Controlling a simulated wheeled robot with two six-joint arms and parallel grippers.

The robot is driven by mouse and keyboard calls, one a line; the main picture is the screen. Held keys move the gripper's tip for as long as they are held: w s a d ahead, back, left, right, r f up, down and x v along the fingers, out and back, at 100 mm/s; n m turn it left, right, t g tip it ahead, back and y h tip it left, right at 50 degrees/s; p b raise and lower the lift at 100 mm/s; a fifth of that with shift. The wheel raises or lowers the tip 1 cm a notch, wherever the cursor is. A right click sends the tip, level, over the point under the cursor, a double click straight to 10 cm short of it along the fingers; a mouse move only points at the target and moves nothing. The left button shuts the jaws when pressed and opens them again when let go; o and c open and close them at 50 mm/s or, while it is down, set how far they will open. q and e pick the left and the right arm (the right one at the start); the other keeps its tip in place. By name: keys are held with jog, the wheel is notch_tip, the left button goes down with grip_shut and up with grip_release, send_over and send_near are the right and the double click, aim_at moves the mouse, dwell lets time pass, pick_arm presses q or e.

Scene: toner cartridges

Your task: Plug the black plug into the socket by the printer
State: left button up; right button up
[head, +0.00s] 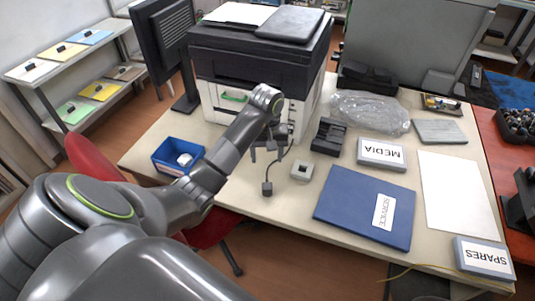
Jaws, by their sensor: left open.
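The black plug (267,188) lies near the front edge of the table, with a dark cable (268,171) running up from it toward my gripper. The socket looks like a small pale square block (301,170) with a dark centre, on the table right of the plug. The printer (258,65) is a black and white machine behind them. My left gripper (267,154) is open in front of the printer, its fingers above the plug in the picture. My arm hides part of the printer's front. My right gripper is out of view.
A blue bin (178,156) stands left of the plug. Bare tabletop surrounds the socket block.

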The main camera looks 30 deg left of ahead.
aim_at(267, 186)
pick_arm(q)
notch_tip(267, 186, down, 14)
jog(key=b, duration=1.2)
jog(key=shift+r, duration=0.1)
jog(key=shift+f, duration=0.25)
jog(key=shift+f+p, duration=0.35)
jog(key=shift+f, duration=0.65)
jog(key=c, duration=1)
jog(key=shift+r, duration=0.1)
jog(key=shift+r+p, duration=0.9)
jog(key=shift+r, duration=0.85)
jog(key=shift+r+p, duration=0.9)
jog(key=shift+r, duration=1.05)
